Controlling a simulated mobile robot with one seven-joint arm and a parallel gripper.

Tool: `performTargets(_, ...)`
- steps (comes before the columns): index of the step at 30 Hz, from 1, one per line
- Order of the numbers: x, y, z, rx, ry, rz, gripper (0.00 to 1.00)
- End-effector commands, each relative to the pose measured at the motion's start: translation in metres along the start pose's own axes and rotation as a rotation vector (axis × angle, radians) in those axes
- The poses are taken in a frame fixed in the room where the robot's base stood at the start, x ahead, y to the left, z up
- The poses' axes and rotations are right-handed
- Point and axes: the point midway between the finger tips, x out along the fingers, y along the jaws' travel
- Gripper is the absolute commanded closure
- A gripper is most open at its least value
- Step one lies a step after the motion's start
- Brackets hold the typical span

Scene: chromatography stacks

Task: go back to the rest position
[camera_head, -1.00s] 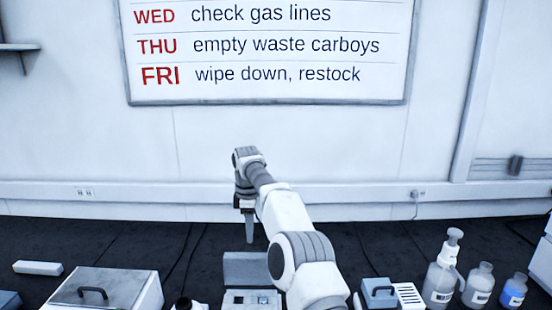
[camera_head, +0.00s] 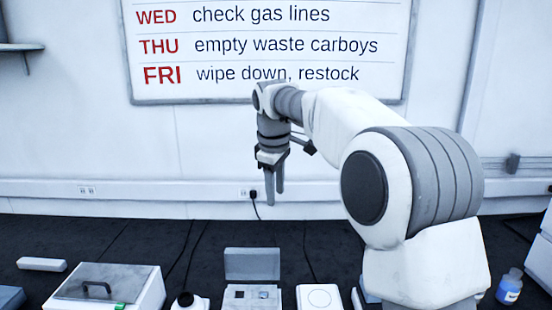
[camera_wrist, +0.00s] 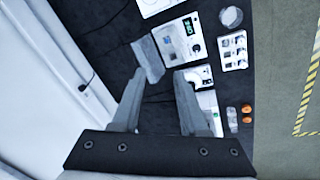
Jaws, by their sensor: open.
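My gripper (camera_head: 275,182) hangs from my raised arm with its fingers pointing down, in front of the white wall and above the dark bench. In the wrist view my gripper (camera_wrist: 157,85) shows two grey fingers spread apart with nothing between them. It is open and empty. The fingers are clear of the bench and of the things on it. My arm hides part of the bench's right side in the head view.
A box with an open grey lid (camera_head: 252,264) stands on the bench (camera_head: 190,240) below my gripper. A lidded white box (camera_head: 108,285) is at left, a white square device (camera_head: 320,297) is right of centre, and a blue bottle (camera_head: 510,287) stands at far right. A whiteboard (camera_head: 270,90) hangs behind.

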Motion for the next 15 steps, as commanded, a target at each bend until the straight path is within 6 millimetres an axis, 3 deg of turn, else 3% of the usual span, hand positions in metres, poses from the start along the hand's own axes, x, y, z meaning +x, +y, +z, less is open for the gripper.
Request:
performTargets(1, -0.014, -0.006, 0.015, 0.043, 0.004, 0.014, 0.56)
performTargets(6, -0.043, -0.029, 0.058, 0.193, 0.021, 0.049, 0.56)
performTargets(15, -0.071, -0.085, 0.141, 0.481, 0.07, 0.099, 0.56)
